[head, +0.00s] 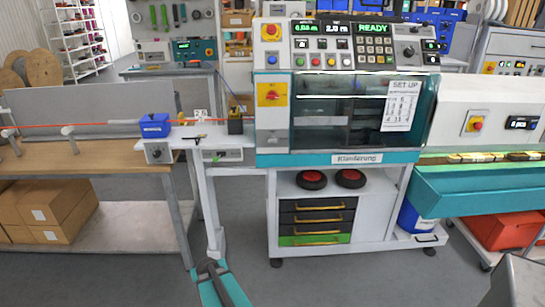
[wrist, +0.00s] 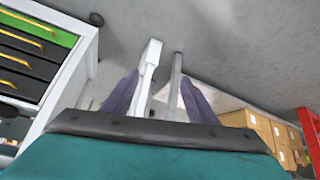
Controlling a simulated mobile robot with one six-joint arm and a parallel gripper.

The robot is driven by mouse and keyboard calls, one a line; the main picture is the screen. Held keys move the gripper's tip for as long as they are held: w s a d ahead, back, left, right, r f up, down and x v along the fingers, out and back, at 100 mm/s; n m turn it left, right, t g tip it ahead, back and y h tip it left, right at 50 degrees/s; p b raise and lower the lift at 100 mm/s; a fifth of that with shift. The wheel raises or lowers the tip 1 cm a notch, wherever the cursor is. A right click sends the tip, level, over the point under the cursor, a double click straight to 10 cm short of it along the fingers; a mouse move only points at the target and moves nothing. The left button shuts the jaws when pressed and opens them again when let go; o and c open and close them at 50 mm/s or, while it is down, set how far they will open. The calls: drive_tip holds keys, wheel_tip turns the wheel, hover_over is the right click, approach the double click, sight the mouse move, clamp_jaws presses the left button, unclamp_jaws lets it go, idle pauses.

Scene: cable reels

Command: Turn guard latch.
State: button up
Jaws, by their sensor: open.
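The machine's guard (head: 350,108) is a dark see-through window in a teal frame, and it looks closed. Beside its left edge, a red rotary latch (head: 271,95) sits on a yellow plate on a white panel; its exact angle is too small to read. In the wrist view my gripper (wrist: 160,78) has its two purple-grey fingers spread apart, with nothing held between them. A white leg and a grey post show beyond the fingers. In the head view, a teal part of my arm (head: 222,287) is low at the bottom edge, well below and left of the latch.
A drawer unit (head: 317,221) is below the guard. A wooden bench (head: 90,157) with cable and a blue clamp (head: 154,125) stands left. Cartons (head: 50,210) sit under it. Floor in front is clear.

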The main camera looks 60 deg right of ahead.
drive_tip(key=d+r+m+t+h+p, duration=0.1)
drive_tip(key=d+r+m+t+h, duration=0.15)
drive_tip(key=d+r, duration=0.95)
drive_tip(key=m+t+h+p, duration=0.2)
drive_tip(key=t+h+p, duration=0.1)
drive_tip(key=h, duration=0.5)
approach(273, 141)
drive_tip(key=v, duration=0.5)
drive_tip(key=shift+a+r+g+y, duration=0.2)
drive_tip(key=shift+r+g+y, duration=0.05)
drive_tip(key=shift+r, duration=0.25)
drive_tip(key=shift+d, duration=0.1)
drive_tip(key=shift+p+x, duration=1.4)
drive_tip(key=shift+x, duration=5.4)
drive_tip(key=shift+f, duration=0.1)
drive_tip(key=shift+c, duration=0.5)
